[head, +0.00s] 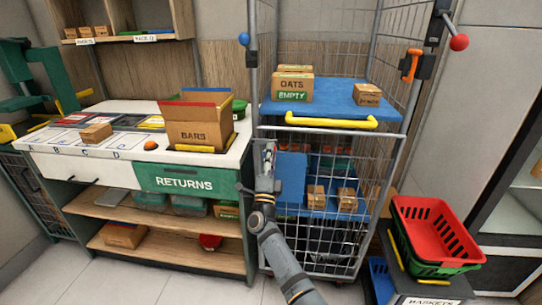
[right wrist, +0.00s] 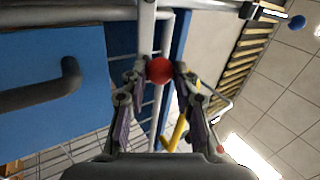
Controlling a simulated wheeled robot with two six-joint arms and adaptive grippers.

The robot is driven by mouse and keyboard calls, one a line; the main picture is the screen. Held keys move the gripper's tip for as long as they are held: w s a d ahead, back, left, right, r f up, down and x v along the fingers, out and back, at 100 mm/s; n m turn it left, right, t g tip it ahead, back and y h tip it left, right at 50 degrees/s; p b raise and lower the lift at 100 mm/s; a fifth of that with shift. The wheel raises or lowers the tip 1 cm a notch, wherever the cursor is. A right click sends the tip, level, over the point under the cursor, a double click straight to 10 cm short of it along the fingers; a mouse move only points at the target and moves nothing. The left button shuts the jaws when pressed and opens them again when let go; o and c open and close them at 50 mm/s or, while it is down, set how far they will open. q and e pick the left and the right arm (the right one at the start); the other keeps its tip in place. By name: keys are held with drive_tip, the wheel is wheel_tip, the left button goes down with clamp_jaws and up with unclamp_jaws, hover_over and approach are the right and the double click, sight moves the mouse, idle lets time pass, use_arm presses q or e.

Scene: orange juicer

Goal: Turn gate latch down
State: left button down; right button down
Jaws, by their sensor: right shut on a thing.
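The roll cage (head: 385,150) stands in the middle of the head view with a wire gate across its lower front. My right gripper (head: 269,147) is upright at the left front post of the cage, at the gate's left edge. In the right wrist view its fingertips (right wrist: 160,76) are closed on both sides of a red ball knob (right wrist: 159,70), which sits by a grey post. In the head view my gripper mostly hides this knob, and the latch it belongs to cannot be made out clearly. My left gripper is not in view.
A blue ball knob (head: 244,39) is at the cage's upper left, and another red ball knob (head: 459,42) is at upper right. A yellow bar (head: 331,121) edges the blue shelf. The returns bench (head: 100,172) stands left; a red basket (head: 435,228) stands right.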

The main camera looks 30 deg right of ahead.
drive_tip(key=shift+f, duration=0.25)
drive_tip(key=c, duration=1)
unclamp_jaws()
drive_tip(key=shift+r, duration=0.1)
drive_tip(key=v, duration=1.2)
drive_tip(key=shift+s+r, duration=0.1)
